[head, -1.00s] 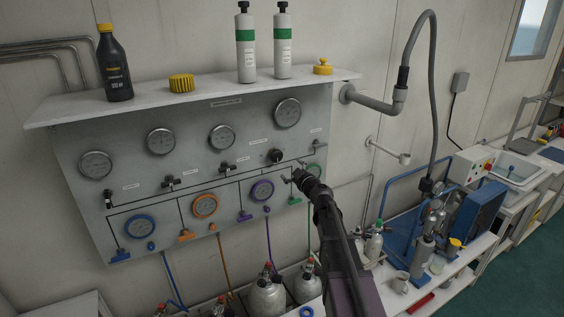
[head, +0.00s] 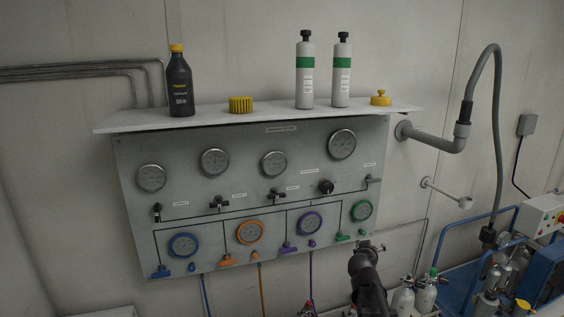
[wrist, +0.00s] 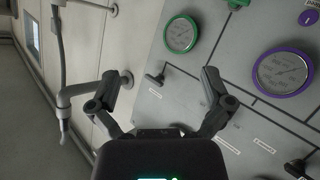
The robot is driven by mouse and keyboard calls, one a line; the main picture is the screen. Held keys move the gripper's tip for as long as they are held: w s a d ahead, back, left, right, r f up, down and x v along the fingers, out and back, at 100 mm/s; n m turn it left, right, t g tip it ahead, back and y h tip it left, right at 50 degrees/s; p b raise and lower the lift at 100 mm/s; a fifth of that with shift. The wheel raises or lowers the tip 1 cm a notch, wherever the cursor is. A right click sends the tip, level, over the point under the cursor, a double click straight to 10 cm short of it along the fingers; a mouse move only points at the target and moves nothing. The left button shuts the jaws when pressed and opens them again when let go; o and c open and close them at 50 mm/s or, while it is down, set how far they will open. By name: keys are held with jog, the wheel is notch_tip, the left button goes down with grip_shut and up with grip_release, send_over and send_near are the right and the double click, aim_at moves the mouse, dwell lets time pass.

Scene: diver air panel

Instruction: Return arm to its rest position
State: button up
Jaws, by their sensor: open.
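My gripper (head: 368,248) is open and empty at the lower right corner of the grey air panel (head: 185,215) in the head view. My arm reaches up to it from the bottom edge. In the wrist view the two fingers of my gripper (wrist: 160,84) are spread wide, with nothing between them. Behind them are the panel (wrist: 215,50) and the pale wall. The green-ringed gauge (wrist: 181,34) and purple-ringed gauge (wrist: 282,70) show there; in the head view the green-ringed gauge (head: 362,211) is above my gripper. Any gap to the panel is hard to judge.
A shelf (head: 210,119) above the panel holds a dark bottle (head: 180,85), two white-green cylinders (head: 305,75) and yellow caps (head: 241,104). A grey pipe (head: 430,140) and hose (head: 497,130) are at right. Bottles (head: 425,296) and a blue unit (head: 545,275) stand lower right.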

jog(key=s+a+f+g+y+b, duration=0.3)
jog(key=s+a+f+g, duration=0.3)
jog(key=s+f, duration=0.3)
jog(key=s+a+f+g+y+b, duration=0.3)
jog(key=s+a+f+g, duration=0.3)
jog(key=s+f, duration=0.4)
jog(key=s, duration=0.5)
jog(key=shift+s+n+g, duration=0.35)
jog(key=shift+n+g, duration=0.05)
dwell(0.9)
jog(key=c, duration=0.6)
jog(key=shift+a, duration=0.1)
